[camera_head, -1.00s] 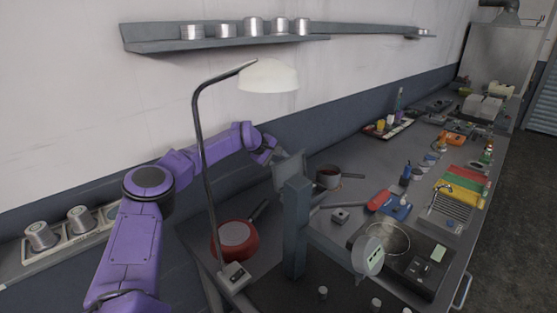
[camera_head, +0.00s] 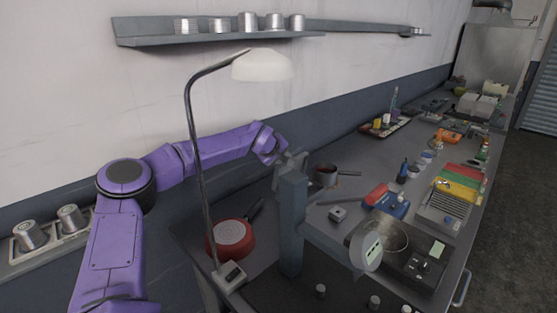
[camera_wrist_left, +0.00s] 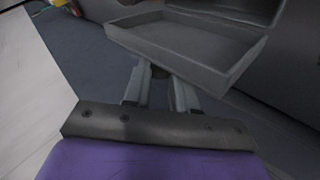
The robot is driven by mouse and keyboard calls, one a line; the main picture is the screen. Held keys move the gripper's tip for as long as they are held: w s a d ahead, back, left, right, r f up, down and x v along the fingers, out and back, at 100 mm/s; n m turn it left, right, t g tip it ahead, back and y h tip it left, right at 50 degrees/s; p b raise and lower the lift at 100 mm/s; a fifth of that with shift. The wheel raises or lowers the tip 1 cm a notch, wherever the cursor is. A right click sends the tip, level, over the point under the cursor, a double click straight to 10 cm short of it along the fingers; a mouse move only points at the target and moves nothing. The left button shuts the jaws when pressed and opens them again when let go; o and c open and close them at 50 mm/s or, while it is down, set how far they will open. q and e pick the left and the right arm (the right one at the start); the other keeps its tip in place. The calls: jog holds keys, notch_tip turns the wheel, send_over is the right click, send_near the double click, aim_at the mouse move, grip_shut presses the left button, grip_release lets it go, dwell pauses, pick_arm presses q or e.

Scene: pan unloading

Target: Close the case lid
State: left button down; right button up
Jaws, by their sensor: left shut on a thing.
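The grey case shows in the left wrist view as a shallow, open, tray-like lid (camera_wrist_left: 190,45) with a raised rim. Another grey part of the case (camera_wrist_left: 230,8) is cut off at the top edge. My left gripper (camera_wrist_left: 160,82) is at the lid's near lower edge, its fingers closed on the lid there. In the head view my left gripper (camera_head: 284,158) is small, just behind the top of a grey upright post. There the case is mostly hidden by the gripper and post. My right gripper is in neither view.
A desk lamp (camera_head: 264,66) stands in front of my left arm. A red pan (camera_head: 232,236) lies near its base. The grey post (camera_head: 291,225) stands close in front of the gripper. A dark pot (camera_head: 325,175) is to the right. The wall shelf (camera_head: 220,38) holds several tins.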

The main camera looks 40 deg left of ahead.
pick_arm(q)
jog(key=shift+d+r+m+y, duration=0.15)
jog(key=shift+d+m+y, duration=0.15)
jog(key=shift+d+y, duration=0.3)
jog(key=shift+s+d+p, duration=0.1)
jog(key=shift+d+p, duration=0.3)
jog(key=shift+p, duration=0.1)
jog(key=shift+d, duration=0.35)
jog(key=shift+f, duration=0.2)
jog(key=c, duration=0.9)
grip_release()
jog(key=shift+r, duration=0.15)
jog(key=shift+s, duration=0.1)
